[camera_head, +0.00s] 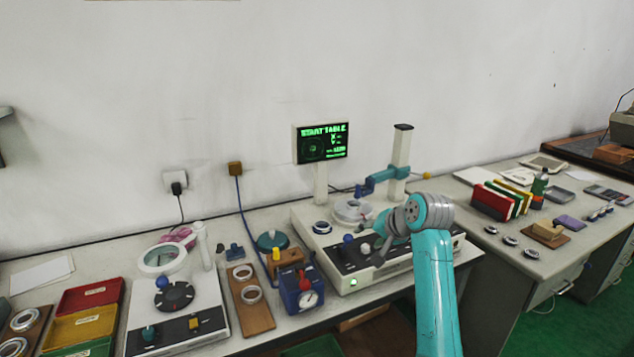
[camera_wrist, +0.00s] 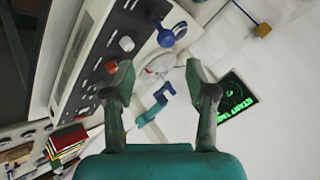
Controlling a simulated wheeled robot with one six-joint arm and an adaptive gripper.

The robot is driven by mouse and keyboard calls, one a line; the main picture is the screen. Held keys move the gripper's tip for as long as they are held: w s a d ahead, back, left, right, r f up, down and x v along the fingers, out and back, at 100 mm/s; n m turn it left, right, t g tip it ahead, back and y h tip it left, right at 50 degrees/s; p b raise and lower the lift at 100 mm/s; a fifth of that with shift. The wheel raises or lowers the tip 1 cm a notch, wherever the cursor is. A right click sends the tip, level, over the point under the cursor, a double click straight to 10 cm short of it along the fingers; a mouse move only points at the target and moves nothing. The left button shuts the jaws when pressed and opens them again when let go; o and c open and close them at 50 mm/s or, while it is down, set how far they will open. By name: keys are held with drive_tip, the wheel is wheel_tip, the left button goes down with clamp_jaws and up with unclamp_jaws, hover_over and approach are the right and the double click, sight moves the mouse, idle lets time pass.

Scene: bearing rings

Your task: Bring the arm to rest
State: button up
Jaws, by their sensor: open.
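My teal arm (camera_head: 435,270) reaches up over the front right of the machine with the screen in the head view. My gripper (camera_wrist: 158,80) is open in the wrist view, its two dark fingers well apart with nothing held between them. In the head view my gripper (camera_head: 384,240) is small and partly hidden by my own wrist, above the machine's right half. Bearing rings lie on a wooden board (camera_head: 262,318) at the middle of the bench, and another ring (camera_head: 321,227) sits on the machine's left end. No contact between my gripper and anything shows.
The measuring machine (camera_head: 352,283) has knobs, a post (camera_head: 401,150) with a blue arm, and a lit screen (camera_head: 322,143). A round-table device (camera_head: 178,315) and coloured bins (camera_head: 84,325) stand left. The right bench holds upright folders (camera_head: 492,202) and several rings. The wall is behind.

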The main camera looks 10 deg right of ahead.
drive_tip(key=s+a+f+t+h, duration=0.1)
drive_tip(key=s+f, duration=0.9)
drive_tip(key=f, duration=0.4)
drive_tip(key=s+a+f+t+h, duration=0.1)
drive_tip(key=s+f, duration=0.9)
drive_tip(key=f, duration=0.3)
drive_tip(key=s+f+n+t, duration=0.1)
drive_tip(key=s+f, duration=0.1)
drive_tip(key=s, duration=0.6)
drive_tip(key=s+f+n+t, duration=0.1)
drive_tip(key=s+f, duration=0.2)
drive_tip(key=s, duration=0.5)
drive_tip(key=s+r+n, duration=0.1)
drive_tip(key=s+r, duration=0.4)
drive_tip(key=s, duration=0.4)
drive_tip(key=s+r+n+t, duration=0.1)
drive_tip(key=s+r, duration=0.4)
drive_tip(key=s, duration=0.5)
drive_tip(key=s+a+r+n+t+h, duration=0.1)
drive_tip(key=s+r+n, duration=0.1)
drive_tip(key=s+r, duration=0.3)
drive_tip(key=s, duration=0.4)
drive_tip(key=shift+s, duration=0.2)
drive_tip(key=shift+d, duration=0.1)
